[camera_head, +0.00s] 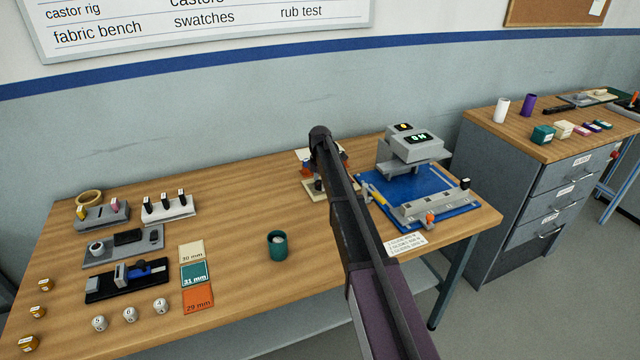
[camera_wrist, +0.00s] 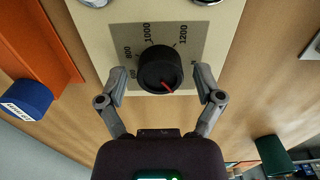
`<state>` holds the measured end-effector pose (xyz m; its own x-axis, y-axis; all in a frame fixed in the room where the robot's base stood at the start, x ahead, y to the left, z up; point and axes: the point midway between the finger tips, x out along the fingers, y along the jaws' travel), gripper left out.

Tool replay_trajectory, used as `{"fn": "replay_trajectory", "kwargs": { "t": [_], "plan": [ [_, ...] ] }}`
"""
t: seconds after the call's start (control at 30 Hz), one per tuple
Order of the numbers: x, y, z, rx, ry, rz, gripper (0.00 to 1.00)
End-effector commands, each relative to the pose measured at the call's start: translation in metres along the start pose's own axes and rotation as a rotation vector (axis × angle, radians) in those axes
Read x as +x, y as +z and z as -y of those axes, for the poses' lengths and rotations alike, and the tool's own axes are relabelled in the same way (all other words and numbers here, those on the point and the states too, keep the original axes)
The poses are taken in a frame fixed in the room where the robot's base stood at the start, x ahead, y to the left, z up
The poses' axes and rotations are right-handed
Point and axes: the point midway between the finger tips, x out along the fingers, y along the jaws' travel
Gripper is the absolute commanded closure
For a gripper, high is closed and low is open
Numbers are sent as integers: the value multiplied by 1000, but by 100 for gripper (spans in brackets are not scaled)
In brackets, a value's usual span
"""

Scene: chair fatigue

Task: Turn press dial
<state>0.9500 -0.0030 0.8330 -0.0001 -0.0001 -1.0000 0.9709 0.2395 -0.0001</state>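The press dial (camera_wrist: 158,66) is a round black knob with a red pointer line, on a grey scale plate (camera_wrist: 197,42) marked 800, 1000 and 1200. A further mark at the lower left is partly hidden. The red line points down and slightly right in the wrist view, away from the numbers. My gripper (camera_wrist: 160,78) is open, with one finger on each side of the knob and a visible gap on both sides. I cannot tell how deep the fingertips reach. In the head view, my arm mostly hides the dial's cream base (camera_head: 315,192).
A grey press unit (camera_head: 410,150) with a lit display stands on a blue mat (camera_head: 428,180) to the right. A green cup (camera_head: 277,245) stands front left of the dial. An orange part (camera_wrist: 38,60) and a blue-capped piece (camera_wrist: 25,98) lie left in the wrist view.

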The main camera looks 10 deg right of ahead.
Motion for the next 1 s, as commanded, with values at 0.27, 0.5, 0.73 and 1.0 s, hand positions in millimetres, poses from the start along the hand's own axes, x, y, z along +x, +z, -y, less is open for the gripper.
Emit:
{"fn": "replay_trajectory", "kwargs": {
  "t": [0.27,0.5,0.73,1.0],
  "plan": [
    [0,0,0,0,0,0,92],
    [0,0,0,10,-1,0,92],
    [0,0,0,73,-1,0,92],
    [0,0,1,243,-1,0,92]
  ]
}}
